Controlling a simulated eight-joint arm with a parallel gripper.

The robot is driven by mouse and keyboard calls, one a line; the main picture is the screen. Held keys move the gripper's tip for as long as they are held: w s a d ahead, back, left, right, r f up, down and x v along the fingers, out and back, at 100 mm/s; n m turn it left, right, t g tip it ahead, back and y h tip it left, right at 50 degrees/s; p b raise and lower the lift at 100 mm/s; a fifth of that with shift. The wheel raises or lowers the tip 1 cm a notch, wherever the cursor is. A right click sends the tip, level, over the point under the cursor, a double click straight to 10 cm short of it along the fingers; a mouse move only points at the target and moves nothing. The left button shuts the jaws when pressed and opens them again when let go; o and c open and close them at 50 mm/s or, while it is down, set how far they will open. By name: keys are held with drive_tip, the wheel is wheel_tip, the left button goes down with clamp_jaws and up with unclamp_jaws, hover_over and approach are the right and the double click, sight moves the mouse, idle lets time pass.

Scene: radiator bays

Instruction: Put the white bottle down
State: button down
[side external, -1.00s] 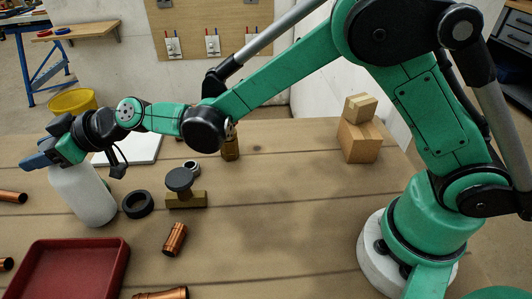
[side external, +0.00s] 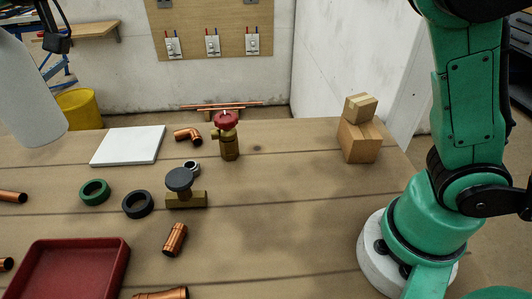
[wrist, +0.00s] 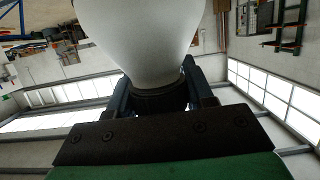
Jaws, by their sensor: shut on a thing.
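The white bottle (side external: 28,95) hangs in the air at the far left of the side view, tilted, its top cut off by the frame. In the wrist view the bottle (wrist: 140,35) fills the upper middle, its narrow end toward my gripper (wrist: 158,98). The gripper's blue fingers are shut around the neck, one on each side. In the side view the gripper itself is out of frame; only a dark part of my wrist shows at the top left.
The right middle table is clear.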

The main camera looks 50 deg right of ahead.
drive_tip(key=s+d+n+g+y, duration=0.1)
drive_tip(key=s+d+n+g, duration=0.2)
drive_tip(key=s, duration=0.6)
drive_tip(key=s+d+n+g+y, duration=0.2)
drive_tip(key=s+d+n+g, duration=0.15)
drive_tip(key=s, duration=0.45)
drive_tip(key=s+d+n+g+y, duration=0.1)
drive_tip(key=s+d+n+g, duration=0.25)
drive_tip(key=s, duration=0.55)
wheel_tip(320, 180, down, 20)
drive_tip(key=m, duration=0.1)
drive_tip(key=shift+s+a+r, duration=0.25)
drive_tip(key=shift+a, duration=0.1)
drive_tip(key=shift+c, duration=1.7)
unclamp_jaws()
